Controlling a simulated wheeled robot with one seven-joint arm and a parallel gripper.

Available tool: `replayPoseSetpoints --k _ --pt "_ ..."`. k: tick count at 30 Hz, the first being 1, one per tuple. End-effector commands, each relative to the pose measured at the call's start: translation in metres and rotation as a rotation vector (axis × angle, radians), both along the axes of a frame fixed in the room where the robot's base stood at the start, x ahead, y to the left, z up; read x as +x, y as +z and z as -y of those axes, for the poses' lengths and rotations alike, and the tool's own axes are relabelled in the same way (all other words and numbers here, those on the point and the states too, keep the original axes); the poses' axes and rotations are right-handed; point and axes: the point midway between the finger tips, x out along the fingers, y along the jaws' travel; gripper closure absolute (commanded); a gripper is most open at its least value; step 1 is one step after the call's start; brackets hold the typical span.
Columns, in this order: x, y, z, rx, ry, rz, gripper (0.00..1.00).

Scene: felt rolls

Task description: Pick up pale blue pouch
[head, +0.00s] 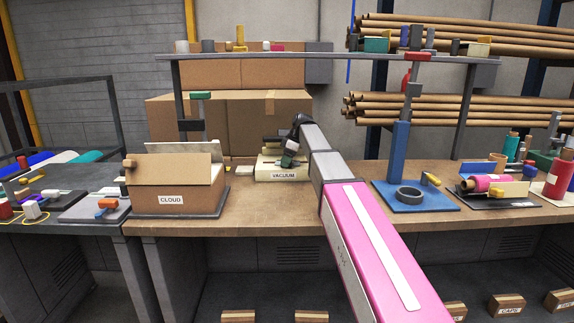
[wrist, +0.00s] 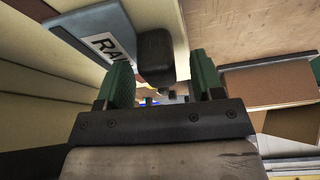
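In the wrist view, a flat pale blue-grey piece (wrist: 92,30) with a white label beginning "RAI" stands at upper left; it looks like the pouch, partly cut off by the frame and the left finger. My gripper (wrist: 162,78) has two green fingertips spread apart. A dark grey block (wrist: 155,50) shows beyond and between them, with gaps at both sides. In the head view my gripper (head: 289,152) is over the cream bin labelled VACUUM (head: 283,175). I cannot pick out the pouch clearly there.
A cardboard box labelled CLOUD (head: 171,200) stands left of the bin. A blue stand (head: 401,155) with a dark ring (head: 409,193) is to the right. A grey shelf (head: 300,57) spans above. The wooden bench (head: 260,215) is clear in front of the bin.

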Motion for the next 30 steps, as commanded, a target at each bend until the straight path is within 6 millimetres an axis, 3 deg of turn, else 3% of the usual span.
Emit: replayPoseSetpoints --k 1,5,6,19,26,30 --pt "0.0 0.0 0.0 0.0 0.0 0.0 0.55" --pt "0.0 0.0 0.0 0.0 0.0 0.0 0.97" --pt "0.0 0.0 0.0 0.0 0.0 0.0 1.0" --pt "0.001 0.009 0.0 0.001 0.001 0.001 1.0" --pt "0.001 0.04 0.0 0.001 0.0 0.002 1.0" --pt "-0.018 0.056 -0.021 0.001 0.003 0.003 1.0"
